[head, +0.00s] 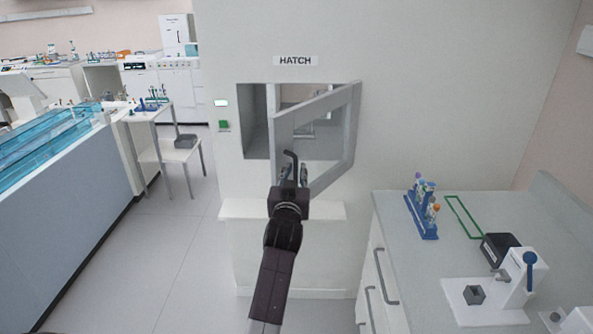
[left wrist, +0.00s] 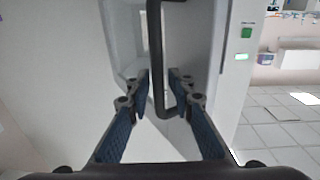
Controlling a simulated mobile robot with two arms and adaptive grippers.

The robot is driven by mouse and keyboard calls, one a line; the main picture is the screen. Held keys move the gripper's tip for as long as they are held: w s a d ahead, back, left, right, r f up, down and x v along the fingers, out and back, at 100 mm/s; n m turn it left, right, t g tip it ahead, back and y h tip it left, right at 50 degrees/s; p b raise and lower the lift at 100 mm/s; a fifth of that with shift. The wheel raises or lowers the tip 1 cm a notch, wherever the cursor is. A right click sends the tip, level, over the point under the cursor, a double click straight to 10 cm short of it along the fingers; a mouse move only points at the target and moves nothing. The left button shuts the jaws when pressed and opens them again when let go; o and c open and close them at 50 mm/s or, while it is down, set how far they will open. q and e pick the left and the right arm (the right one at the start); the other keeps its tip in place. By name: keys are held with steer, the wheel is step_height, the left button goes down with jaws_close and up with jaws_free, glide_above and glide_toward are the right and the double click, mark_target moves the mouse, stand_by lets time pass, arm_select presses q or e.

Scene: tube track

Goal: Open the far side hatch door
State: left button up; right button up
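The hatch is an opening in the white wall, under a sign reading HATCH (head: 295,61). Its near door (head: 346,150), a grey frame with a see-through pane, stands ajar toward me, with its right edge at the wall. A dark bar handle (head: 291,158) is on its left part. My left gripper (head: 293,172) is at the handle's lower end. In the left wrist view the handle (left wrist: 155,60) runs between the fingers of my left gripper (left wrist: 160,78), which are apart with a small gap visible. I cannot make out a far door. My right gripper is out of view.
A ledge (head: 236,209) juts out below the hatch. A counter (head: 400,262) with a blue tube rack (head: 420,212) and devices stands at the right.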

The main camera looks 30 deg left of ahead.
arm_select(q)
steer(key=shift+o, duration=0.2)
steer(key=shift+s+r, duration=0.1)
steer(key=shift+r, duration=0.1)
steer(key=shift+d, duration=0.15)
steer(key=shift+s+d+f, duration=0.1)
steer(key=shift+s+d, duration=0.05)
steer(key=v, duration=0.7)
